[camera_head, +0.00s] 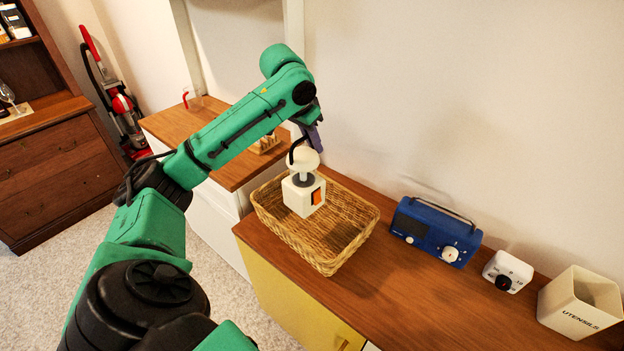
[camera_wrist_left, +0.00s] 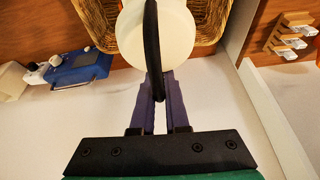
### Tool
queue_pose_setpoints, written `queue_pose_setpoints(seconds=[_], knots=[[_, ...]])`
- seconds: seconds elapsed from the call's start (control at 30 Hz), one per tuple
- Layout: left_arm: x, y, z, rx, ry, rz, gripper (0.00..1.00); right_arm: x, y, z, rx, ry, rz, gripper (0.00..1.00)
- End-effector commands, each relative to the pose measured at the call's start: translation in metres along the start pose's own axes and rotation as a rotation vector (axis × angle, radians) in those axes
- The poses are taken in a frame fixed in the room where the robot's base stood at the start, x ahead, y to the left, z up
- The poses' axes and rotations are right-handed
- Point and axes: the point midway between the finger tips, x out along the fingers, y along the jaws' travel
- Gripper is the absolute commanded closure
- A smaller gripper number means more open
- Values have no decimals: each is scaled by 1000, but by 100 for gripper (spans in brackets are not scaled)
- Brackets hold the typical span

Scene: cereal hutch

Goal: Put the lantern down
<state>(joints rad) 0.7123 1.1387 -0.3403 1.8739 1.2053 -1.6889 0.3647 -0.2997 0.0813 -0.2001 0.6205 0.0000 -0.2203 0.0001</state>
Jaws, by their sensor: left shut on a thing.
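The lantern (camera_head: 303,193) is cream white with a grey collar, an orange panel and a black loop handle. My left gripper (camera_head: 308,137) is shut on the handle from above, and the lantern hangs upright. In the head view the lantern overlaps the wicker basket (camera_head: 343,252); I cannot tell how far its base is above the basket floor. In the left wrist view the purple fingers (camera_wrist_left: 158,100) close on the black handle. The round lantern top (camera_wrist_left: 180,35) hides part of the basket (camera_wrist_left: 97,22) there. My right gripper is not in view.
The basket stands on a wooden counter (camera_head: 380,300). To its right are a blue radio (camera_head: 424,232), a white timer (camera_head: 514,268) and a utensils holder (camera_head: 565,312). A lower wooden-topped cabinet (camera_head: 240,172) is to the left. Bare counter lies in front of the radio.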

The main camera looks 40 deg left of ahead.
Motion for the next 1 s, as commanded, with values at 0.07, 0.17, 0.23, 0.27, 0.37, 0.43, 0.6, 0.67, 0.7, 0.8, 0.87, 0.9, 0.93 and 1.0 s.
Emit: queue_pose_setpoints(seconds=[0.07, 0.17, 0.23, 0.27, 0.37, 0.43, 0.6, 0.67, 0.7, 0.8, 0.87, 0.9, 0.93, 1.0], knots=[[24, -1, 12, 1, -8, -3, 100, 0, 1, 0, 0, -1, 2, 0], [49, -1, 22, 1, -5, -2, 100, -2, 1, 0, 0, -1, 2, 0], [62, 0, 27, 1, -3, 0, 100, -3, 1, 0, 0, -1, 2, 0], [66, 0, 28, 1, 0, 0, 100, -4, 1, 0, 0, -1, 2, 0], [78, 0, 33, 1, 0, 0, 100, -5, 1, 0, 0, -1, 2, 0], [89, 0, 38, 0, -1, 1, 100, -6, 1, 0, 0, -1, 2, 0], [108, -1, 45, 1, 2, -1, 100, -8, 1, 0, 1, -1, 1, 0], [108, -1, 45, 2, 3, -1, 100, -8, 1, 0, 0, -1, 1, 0], [108, -1, 44, 2, 3, -1, 100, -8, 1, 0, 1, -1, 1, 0], [108, 0, 44, 1, 3, -1, 100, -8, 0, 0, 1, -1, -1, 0], [109, 0, 45, 1, 2, 0, 100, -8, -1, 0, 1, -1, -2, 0], [110, 0, 46, 1, 0, 0, 80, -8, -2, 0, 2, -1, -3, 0], [110, 0, 46, 1, 1, 0, 69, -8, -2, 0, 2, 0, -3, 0], [110, 0, 46, 1, 1, 0, 58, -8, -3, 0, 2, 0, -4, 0]])
